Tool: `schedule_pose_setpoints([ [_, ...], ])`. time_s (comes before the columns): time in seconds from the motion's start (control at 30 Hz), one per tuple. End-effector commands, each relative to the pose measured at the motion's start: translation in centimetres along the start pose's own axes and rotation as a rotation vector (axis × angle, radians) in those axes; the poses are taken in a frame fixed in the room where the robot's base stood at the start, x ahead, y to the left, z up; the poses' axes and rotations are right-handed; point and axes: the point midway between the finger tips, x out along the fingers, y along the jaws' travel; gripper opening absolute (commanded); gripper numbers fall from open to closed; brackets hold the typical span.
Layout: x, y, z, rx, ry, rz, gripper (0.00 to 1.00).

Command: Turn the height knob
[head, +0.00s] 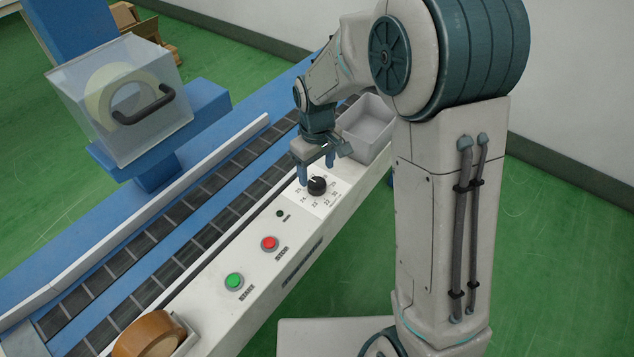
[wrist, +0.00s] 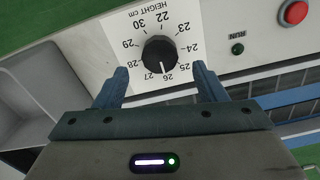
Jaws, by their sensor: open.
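The height knob (head: 317,185) is a black round dial on a white scale plate, on the white panel along the conveyor. In the wrist view the knob (wrist: 160,53) shows a white pointer line toward the 26 mark, on a scale labelled HEIGHT cm (wrist: 133,24). My gripper (head: 316,178) is over the panel right by the knob. In the wrist view my gripper (wrist: 160,82) is open, with one blue finger on each side below the knob. The fingers appear apart from the knob, but their height above the panel is hard to tell.
A red button (head: 269,243), a green button (head: 234,281) and a small dark RUN lamp (head: 280,213) sit on the same panel. A grey bin (head: 368,130) stands beyond the knob. A tape roll (head: 150,336) lies at the near end. A clear guard box (head: 125,97) stands over the conveyor.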

Motion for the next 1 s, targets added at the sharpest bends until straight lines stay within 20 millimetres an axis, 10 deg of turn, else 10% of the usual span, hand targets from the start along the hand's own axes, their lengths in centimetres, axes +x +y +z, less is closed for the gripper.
schedule_pose_setpoints([
  [0.23,3.8,0.0,0.0,0.001,0.0,0.0,0.65],
  [0.63,4.5,0.0,0.0,0.001,0.001,0.001,0.65],
  [0.8,4.4,0.0,0.0,0.001,0.001,0.001,0.23],
  [1.0,4.4,0.0,0.0,0.004,0.001,0.001,0.2],
])
